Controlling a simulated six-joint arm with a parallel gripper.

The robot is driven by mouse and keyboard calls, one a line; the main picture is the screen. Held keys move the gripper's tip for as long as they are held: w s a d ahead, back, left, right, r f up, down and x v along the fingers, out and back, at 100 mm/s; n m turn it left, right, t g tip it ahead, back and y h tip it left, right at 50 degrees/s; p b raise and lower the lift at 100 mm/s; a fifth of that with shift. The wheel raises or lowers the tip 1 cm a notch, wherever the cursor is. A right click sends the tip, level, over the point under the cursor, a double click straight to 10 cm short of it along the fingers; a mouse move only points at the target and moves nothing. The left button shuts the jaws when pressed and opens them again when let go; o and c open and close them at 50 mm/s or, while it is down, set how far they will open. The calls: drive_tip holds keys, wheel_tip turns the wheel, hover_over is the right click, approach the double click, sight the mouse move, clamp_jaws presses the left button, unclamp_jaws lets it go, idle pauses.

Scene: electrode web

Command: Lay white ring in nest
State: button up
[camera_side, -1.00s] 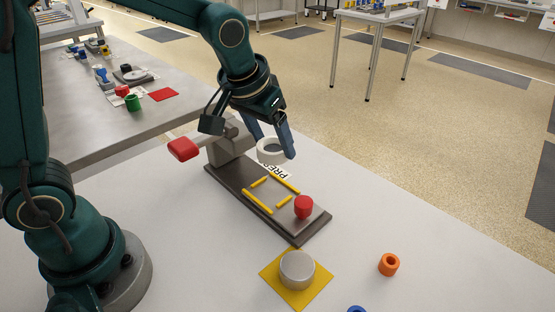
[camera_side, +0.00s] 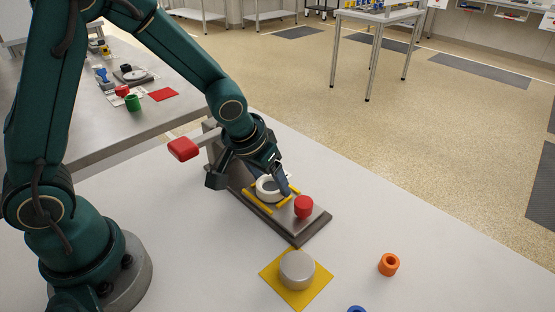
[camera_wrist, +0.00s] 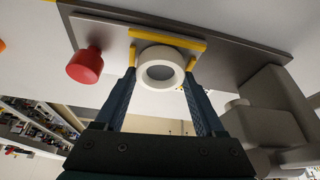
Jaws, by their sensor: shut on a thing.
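The white ring (camera_side: 266,190) is between the fingers of my gripper (camera_side: 272,182), which is shut on it. In the wrist view the ring (camera_wrist: 161,54) sits between my two fingertips (camera_wrist: 160,75), with its hole facing the camera. The nest is the area framed by yellow bars (camera_side: 256,201) on the dark base plate (camera_side: 297,236). The ring is at the nest, inside or just above the bars; I cannot tell whether it touches the plate. My gripper and wrist hide the far part of the nest.
A red knob (camera_side: 303,207) stands on the plate close to the nest. A press with a red handle (camera_side: 183,149) rises behind my wrist. A grey cylinder (camera_side: 297,265) on a yellow square (camera_side: 275,269) and an orange ring (camera_side: 389,264) are on the table in front.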

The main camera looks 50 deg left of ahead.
drive_tip(key=o, duration=1.3)
drive_tip(key=shift+f, duration=0.1)
drive_tip(key=shift+o, duration=0.2)
drive_tip(key=shift+r, duration=0.5)
drive_tip(key=a+v, duration=0.1)
drive_tip(key=v, duration=0.9)
drive_tip(key=s+r+m+t, duration=0.1)
drive_tip(key=s+r, duration=0.1)
drive_tip(key=s, duration=1)
drive_tip(key=shift+a+r+h, duration=0.25)
drive_tip(key=shift+r+h, duration=0.05)
drive_tip(key=shift+r, duration=0.05)
